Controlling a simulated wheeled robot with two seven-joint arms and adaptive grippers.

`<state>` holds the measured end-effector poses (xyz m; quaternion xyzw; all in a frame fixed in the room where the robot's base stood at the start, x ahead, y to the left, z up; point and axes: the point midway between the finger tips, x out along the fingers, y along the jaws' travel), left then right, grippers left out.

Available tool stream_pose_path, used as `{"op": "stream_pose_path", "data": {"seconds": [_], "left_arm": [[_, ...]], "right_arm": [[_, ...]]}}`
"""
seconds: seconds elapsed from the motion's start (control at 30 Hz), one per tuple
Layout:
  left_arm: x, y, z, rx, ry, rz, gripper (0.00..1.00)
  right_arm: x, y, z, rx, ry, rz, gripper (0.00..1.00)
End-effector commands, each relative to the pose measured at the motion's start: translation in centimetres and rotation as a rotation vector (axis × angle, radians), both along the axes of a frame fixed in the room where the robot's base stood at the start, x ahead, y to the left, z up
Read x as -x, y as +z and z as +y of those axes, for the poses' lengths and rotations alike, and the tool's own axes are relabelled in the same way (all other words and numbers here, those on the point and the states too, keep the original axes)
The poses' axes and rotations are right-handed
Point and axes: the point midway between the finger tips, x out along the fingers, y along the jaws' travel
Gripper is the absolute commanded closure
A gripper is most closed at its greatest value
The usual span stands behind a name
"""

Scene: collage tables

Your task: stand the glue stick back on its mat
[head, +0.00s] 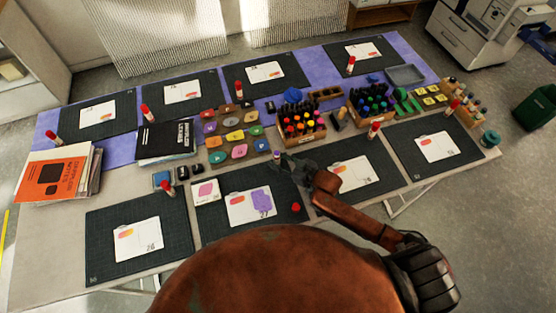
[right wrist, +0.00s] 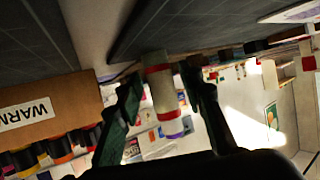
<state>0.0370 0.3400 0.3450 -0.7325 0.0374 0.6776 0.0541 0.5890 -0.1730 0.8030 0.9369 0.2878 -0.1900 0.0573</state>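The glue stick (right wrist: 163,95), a pale tube with a red band and a purple end, is between the fingers of my right gripper (right wrist: 163,88). The fingers look closed against its sides. In the head view, my right gripper (head: 283,163) is by the back right corner of a dark mat (head: 225,220); only the purple end of the glue stick (head: 277,155) shows clearly above the fingers. I cannot tell whether its base touches anything. A loose red cap (head: 295,208) is on that mat's right side. My left gripper is not in view.
Red-capped glue sticks stand on other mats, such as one on the front left mat (head: 167,187). A wooden marker box (head: 302,128) is close behind my right gripper. A tray of coloured pieces (head: 235,135) is to the left, with books (head: 58,175) farther left.

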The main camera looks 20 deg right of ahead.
Motion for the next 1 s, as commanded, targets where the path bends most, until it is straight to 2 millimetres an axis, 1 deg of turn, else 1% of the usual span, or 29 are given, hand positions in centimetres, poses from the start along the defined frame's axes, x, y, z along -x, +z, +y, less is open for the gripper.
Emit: {"op": "stream_pose_path", "data": {"seconds": [0.27, 0.37, 0.43, 0.5, 0.8, 1.0], "left_arm": [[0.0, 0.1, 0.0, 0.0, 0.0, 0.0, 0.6], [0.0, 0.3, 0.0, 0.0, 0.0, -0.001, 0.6], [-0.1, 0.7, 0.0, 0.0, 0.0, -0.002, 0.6], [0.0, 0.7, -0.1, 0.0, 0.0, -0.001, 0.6], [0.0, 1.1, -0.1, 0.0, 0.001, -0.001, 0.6], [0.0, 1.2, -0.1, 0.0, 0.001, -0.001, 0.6]], "right_arm": [[-0.1, 0.3, 0.0, -0.002, 0.0, -0.005, 0.63], [-0.1, 1.0, 0.0, -0.002, 0.001, -0.006, 0.63], [-0.1, 2.0, 0.0, -0.002, 0.0, -0.007, 0.63], [1.1, 2.0, -0.9, -0.001, -0.001, -0.003, 0.63], [6.1, 4.5, -4.2, 0.0, 0.0, -0.004, 0.63], [8.3, 5.7, -5.7, -0.001, 0.0, -0.005, 0.63]]}}
